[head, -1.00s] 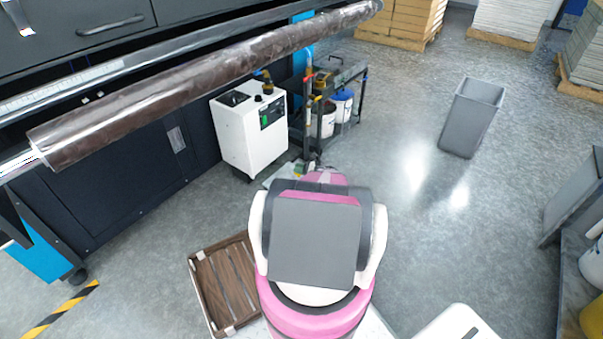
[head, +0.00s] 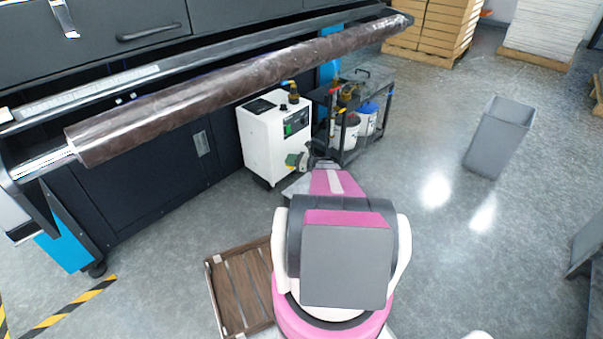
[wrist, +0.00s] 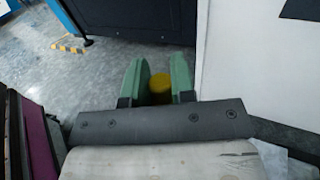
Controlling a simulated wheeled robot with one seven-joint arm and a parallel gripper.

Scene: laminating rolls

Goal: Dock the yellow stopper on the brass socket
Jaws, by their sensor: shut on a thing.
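The yellow stopper (wrist: 160,88) is between the two green fingers of my gripper (wrist: 158,85) in the wrist view, and the gripper is shut on it. Only part of the stopper shows. In the head view my gripper (head: 296,159) is low beside the front right of the white unit (head: 273,140), and the stopper cannot be made out there. Another brass-coloured part (head: 346,97) is on the cart. I cannot tell which is the brass socket.
A dark cart (head: 362,120) with white buckets stands right of the unit. A long brown roll (head: 240,85) runs along the black machine at left. A slatted brown crate (head: 240,290) lies beside my base. A grey bin (head: 497,140) stands right, with open floor before it.

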